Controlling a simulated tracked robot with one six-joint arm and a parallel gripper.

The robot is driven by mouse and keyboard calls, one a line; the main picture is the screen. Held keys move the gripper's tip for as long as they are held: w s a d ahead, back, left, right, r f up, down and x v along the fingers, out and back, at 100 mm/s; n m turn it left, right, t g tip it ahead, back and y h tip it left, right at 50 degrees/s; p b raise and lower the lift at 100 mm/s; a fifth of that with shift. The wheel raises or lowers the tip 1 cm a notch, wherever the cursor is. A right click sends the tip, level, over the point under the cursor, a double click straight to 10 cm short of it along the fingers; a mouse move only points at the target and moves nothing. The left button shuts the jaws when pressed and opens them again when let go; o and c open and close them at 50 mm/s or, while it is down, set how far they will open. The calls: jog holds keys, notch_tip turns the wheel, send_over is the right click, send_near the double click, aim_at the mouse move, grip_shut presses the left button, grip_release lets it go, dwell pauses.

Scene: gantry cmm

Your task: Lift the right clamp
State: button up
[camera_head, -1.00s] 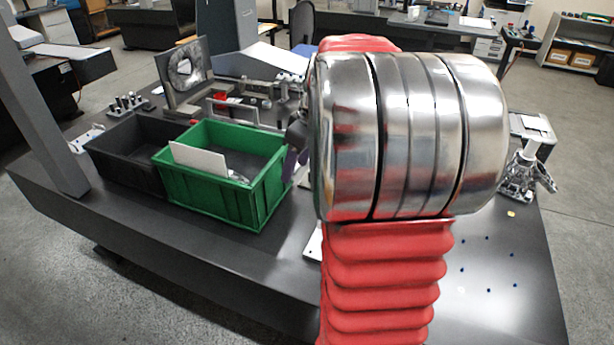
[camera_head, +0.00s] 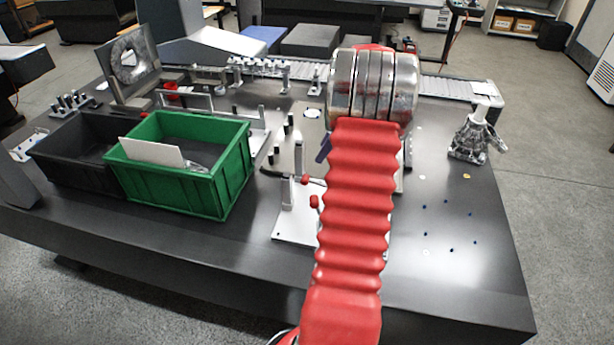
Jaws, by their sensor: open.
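A light fixture plate (camera_head: 290,228) lies on the dark table, left of my arm and partly behind it. An upright metal clamp post (camera_head: 299,157) and red-tipped clamp parts (camera_head: 314,202) show on it. My red-sleeved arm covers the plate's right side, so I cannot make out the right clamp clearly. A narrow silver part (camera_head: 407,152) shows just right of my arm, and I cannot tell if it belongs to a clamp. My gripper is hidden behind my arm's steel joint and red sleeve. A small purple piece (camera_head: 323,148) shows beside the sleeve; I cannot tell what it is.
A green bin (camera_head: 230,184) with a white sheet and a black bin (camera_head: 58,175) stand on the left. A metal holder (camera_head: 473,140) stands at the right, near a rail (camera_head: 445,87) at the back. The front right of the table is clear except small dots.

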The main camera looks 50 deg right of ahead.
aim_at(306, 177)
jog(key=x, duration=1.3)
jog(key=shift+w+f, duration=0.25)
jog(key=shift+f, duration=0.05)
jog(key=shift+c, duration=0.6)
